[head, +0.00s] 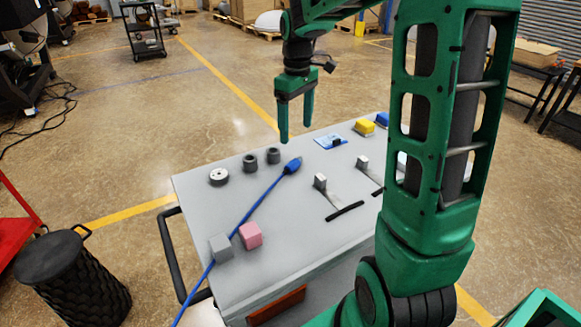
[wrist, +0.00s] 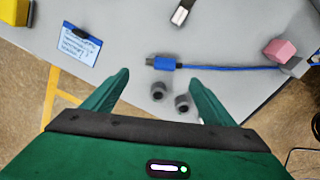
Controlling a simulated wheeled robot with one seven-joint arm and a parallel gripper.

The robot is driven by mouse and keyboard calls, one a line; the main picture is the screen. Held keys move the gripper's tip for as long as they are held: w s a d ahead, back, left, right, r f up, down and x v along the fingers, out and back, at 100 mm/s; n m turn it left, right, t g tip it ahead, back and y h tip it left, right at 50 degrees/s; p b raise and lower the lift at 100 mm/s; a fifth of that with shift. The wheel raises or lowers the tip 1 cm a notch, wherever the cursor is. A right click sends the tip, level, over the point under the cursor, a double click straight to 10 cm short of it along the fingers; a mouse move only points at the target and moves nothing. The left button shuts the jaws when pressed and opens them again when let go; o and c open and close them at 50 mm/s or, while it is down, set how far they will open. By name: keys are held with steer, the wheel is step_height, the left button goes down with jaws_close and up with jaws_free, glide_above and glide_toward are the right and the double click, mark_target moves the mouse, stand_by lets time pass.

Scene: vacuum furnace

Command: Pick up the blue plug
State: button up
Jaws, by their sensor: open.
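The blue plug (head: 291,167) lies on the grey table top (head: 290,235), at the end of a blue cable (head: 262,202) that runs to the lower left and over the edge. In the wrist view the plug (wrist: 163,63) is ahead of the fingers, with its cable going right. My gripper (head: 296,125) points down above the far part of the table, its two green fingers apart and nothing between them. In the wrist view my gripper (wrist: 160,85) is open, with the plug beyond the fingertips.
Two dark rings (head: 262,157) and a pale round piece (head: 219,177) sit left of the plug. A blue card (head: 331,141), a yellow block (head: 364,127) and metal levers (head: 320,182) are to the right.

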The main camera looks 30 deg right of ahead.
mark_target(294, 160)
steer(key=f, duration=1.1)
steer(key=shift+w+a, duration=0.1)
steer(key=shift+w, duration=0.1)
steer(key=shift+r, duration=0.1)
steer(key=shift+c, duration=0.3)
steer(key=c, duration=1.2)
